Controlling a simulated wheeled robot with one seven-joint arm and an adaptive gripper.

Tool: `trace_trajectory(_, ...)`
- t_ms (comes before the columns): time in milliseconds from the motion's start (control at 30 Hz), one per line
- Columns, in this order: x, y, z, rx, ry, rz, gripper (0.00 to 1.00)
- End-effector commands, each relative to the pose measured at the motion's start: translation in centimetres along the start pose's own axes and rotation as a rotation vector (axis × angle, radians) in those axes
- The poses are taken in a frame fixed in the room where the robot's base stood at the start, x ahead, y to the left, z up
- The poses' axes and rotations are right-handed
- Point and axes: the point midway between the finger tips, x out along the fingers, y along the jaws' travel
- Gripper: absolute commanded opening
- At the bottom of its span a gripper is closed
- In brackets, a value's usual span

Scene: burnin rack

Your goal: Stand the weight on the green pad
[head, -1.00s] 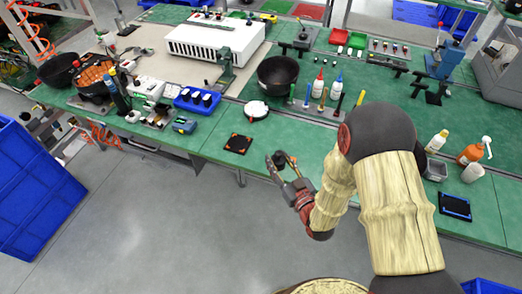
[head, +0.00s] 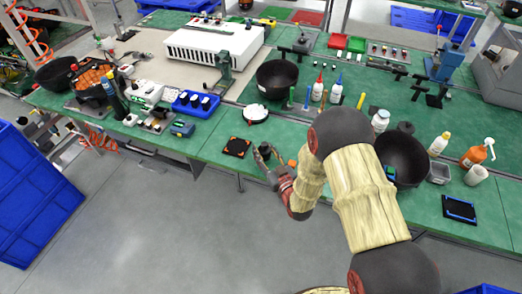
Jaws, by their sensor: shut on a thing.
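My gripper (head: 269,164) is at the front edge of the green bench, just right of the orange-cornered black pad (head: 237,147). It is shut on a small dark thing, seemingly the weight (head: 264,150), and holds it up near the bench edge. The fingers hide part of it. A small green patch (head: 391,172) shows beside my arm, in front of a black bowl (head: 403,158). It may be part of the green pad; my arm hides what lies around it. A blue-cornered black pad (head: 459,208) lies at the right front.
A white round thing (head: 256,113) and a black bowl (head: 277,78) stand behind my gripper. Several bottles (head: 318,88) stand at the bench middle. An orange spray bottle (head: 477,153) and a grey tin (head: 439,172) are at the right. Open floor lies in front.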

Motion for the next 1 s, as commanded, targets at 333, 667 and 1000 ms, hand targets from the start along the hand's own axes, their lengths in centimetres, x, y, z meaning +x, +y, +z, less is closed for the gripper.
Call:
trace_trajectory(333,3.3,0.0,1.8,0.0,0.003,0.0,0.0)
trace_trajectory(667,3.3,0.0,2.0,0.0,0.004,0.0,0.0)
trace_trajectory(1000,3.2,0.0,2.3,0.001,-0.002,0.0,0.54)
